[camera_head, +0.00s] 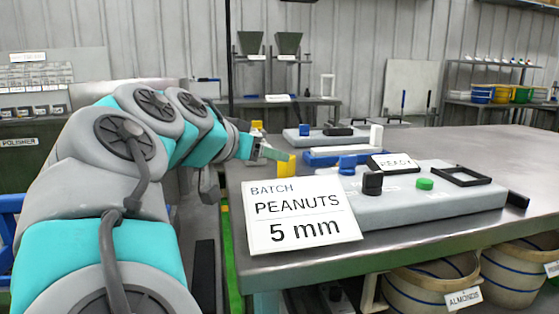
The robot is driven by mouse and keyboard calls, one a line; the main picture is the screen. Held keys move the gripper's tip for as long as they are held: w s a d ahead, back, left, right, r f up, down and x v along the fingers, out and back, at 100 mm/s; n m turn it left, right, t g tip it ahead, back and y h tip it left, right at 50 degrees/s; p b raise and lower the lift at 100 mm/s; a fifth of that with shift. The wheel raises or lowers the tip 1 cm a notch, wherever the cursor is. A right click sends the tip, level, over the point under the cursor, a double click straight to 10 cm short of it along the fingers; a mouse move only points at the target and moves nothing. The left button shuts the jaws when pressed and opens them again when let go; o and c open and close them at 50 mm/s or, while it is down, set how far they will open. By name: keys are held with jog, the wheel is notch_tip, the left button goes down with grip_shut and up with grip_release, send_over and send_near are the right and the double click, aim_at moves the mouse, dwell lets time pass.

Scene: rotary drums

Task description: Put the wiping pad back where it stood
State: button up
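My gripper (262,152) is at the left edge of the steel table, seen small and partly from behind my arm. A small yellow piece (286,163) shows right at its tip, over the table edge. I cannot tell whether it is held, or whether it is the wiping pad. A second yellow piece (256,127) shows just behind the gripper. A blue tray (322,161) lies on the table to the right of the gripper, with a blue block (347,165) at its front. The gap between my fingers is too small to make out.
On the steel table (480,145), a grey control box (430,205) carries a black knob, a green button and a "READY" sign. A "PEANUTS 5 mm" card (302,215) stands in front. Another grey box (320,138) lies behind. The table's far right is clear. Baskets (435,285) stand underneath.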

jog(key=shift+v, duration=1.95)
jog(key=shift+d, duration=0.1)
